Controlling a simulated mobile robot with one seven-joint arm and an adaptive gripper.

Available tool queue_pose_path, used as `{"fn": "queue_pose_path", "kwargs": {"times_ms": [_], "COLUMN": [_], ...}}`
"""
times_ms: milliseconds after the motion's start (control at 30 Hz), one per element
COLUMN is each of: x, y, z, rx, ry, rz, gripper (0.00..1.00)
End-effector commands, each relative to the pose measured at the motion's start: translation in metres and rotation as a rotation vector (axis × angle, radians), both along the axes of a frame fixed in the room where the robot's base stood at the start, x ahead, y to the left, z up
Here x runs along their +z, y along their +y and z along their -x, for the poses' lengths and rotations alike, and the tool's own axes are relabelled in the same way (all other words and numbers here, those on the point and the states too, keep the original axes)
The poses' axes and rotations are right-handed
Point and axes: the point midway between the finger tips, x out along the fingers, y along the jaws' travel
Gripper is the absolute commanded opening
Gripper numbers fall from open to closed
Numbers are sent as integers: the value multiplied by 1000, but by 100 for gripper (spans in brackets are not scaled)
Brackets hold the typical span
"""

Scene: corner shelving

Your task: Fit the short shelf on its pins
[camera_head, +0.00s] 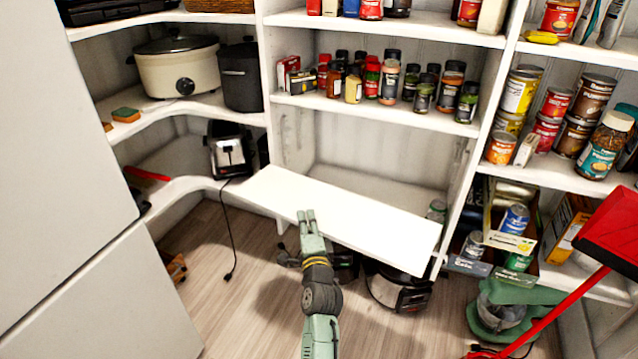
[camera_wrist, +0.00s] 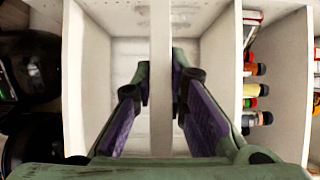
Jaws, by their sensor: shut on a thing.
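The short shelf (camera_head: 350,215) is a plain white board in front of the middle bay, below the spice shelf. Its left end overlaps the left upright, and its right end is by the right upright (camera_head: 452,200). My gripper (camera_head: 308,222) is shut on the middle of its front edge. In the wrist view the board (camera_wrist: 160,85) shows edge-on between the two fingers of my gripper (camera_wrist: 160,95). The bay's back panel (camera_head: 370,150) shows above the board. I cannot make out the pins, nor whether the board touches them.
The spice shelf (camera_head: 390,112) above holds several jars and bottles. A jar (camera_head: 436,210) stands by the board's right end. A dark cooker (camera_head: 398,290) is on the floor below. A toaster (camera_head: 230,150) stands left. A red dustpan (camera_head: 612,225) is at right.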

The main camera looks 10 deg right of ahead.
Motion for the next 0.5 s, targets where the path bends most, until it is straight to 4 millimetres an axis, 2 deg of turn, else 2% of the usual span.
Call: {"fn": "queue_pose_path", "kwargs": {"times_ms": [33,200,333,500], "x": [34,88,111,120], "y": [-11,-25,-27,-28], "z": [2,13,20,23], "rx": [12,92,134,155], "ry": [-17,-13,-9,-5], "rz": [5,7,7,6], "gripper": [0,0,0,0]}}
